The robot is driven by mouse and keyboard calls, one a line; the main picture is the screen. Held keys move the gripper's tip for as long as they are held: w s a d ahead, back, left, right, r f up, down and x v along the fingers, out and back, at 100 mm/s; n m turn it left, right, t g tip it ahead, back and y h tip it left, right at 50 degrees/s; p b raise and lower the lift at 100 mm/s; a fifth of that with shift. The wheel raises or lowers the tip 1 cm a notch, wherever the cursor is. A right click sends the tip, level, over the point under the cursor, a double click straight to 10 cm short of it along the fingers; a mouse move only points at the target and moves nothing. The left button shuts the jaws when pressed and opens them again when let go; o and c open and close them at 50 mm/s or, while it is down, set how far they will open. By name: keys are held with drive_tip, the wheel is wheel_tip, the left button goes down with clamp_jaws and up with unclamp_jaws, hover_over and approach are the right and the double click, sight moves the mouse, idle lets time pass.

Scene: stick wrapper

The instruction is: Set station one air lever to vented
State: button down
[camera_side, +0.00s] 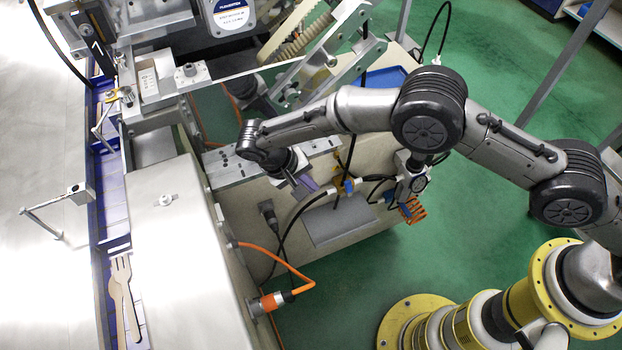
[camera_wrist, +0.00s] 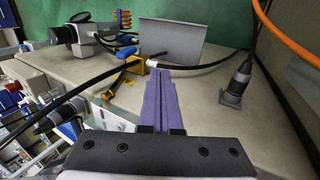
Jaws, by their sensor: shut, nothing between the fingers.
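My gripper (camera_side: 311,192) is shut and empty, its purple fingers angled down over the machine's side housing. In the wrist view the closed fingers (camera_wrist: 161,74) point at the housing near a small brass-yellow valve block (camera_wrist: 137,65). I take this to be the air lever, but no station label is readable.
Black hoses run to the valve. A pressure regulator (camera_side: 416,180) and orange coiled hose (camera_side: 413,210) are to the right. A cable connector (camera_wrist: 237,84) and orange cable (camera_side: 285,262) are nearby. Green floor is open beyond the housing.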

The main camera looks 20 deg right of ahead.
sight(348, 186)
drive_tip(key=d+f, duration=0.5)
drive_tip(key=d, duration=0.2)
idle(0.3)
